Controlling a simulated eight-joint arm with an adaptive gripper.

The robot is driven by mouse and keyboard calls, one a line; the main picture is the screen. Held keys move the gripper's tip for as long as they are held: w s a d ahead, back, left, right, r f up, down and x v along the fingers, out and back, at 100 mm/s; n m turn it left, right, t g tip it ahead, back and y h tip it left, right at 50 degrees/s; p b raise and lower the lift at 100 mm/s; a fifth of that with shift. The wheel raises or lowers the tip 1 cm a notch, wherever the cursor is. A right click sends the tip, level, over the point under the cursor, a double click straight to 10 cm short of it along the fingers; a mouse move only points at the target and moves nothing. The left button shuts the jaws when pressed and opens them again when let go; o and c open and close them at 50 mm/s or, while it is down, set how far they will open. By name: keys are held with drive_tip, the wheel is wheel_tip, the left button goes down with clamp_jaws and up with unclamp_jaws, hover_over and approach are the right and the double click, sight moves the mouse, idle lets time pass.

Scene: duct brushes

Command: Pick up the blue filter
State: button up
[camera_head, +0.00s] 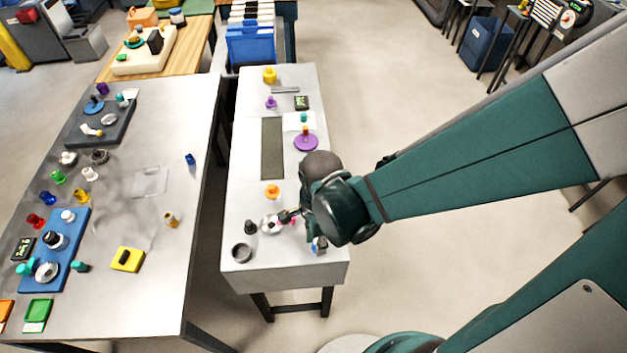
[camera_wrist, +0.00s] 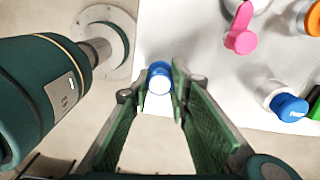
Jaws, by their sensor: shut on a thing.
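The blue filter (camera_wrist: 160,78), a small blue piece with a pale round face, sits between the fingertips of my gripper (camera_wrist: 165,88) in the wrist view. The green-padded fingers are shut on it, one on each side. It is close to the edge of the white-topped table. I cannot tell whether the filter touches the tabletop.
A pink piece (camera_wrist: 241,30) and another blue-capped white piece (camera_wrist: 290,107) stand nearby in the wrist view. A dark ring (camera_head: 242,253) and an orange piece (camera_head: 272,191) stand on the narrow table (camera_head: 245,205). A larger crowded table (camera_head: 150,240) stands left across a gap.

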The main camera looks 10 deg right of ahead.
drive_tip(key=shift+r, duration=0.2)
drive_tip(key=shift+r+p, duration=1.3)
drive_tip(key=shift+r, duration=3.5)
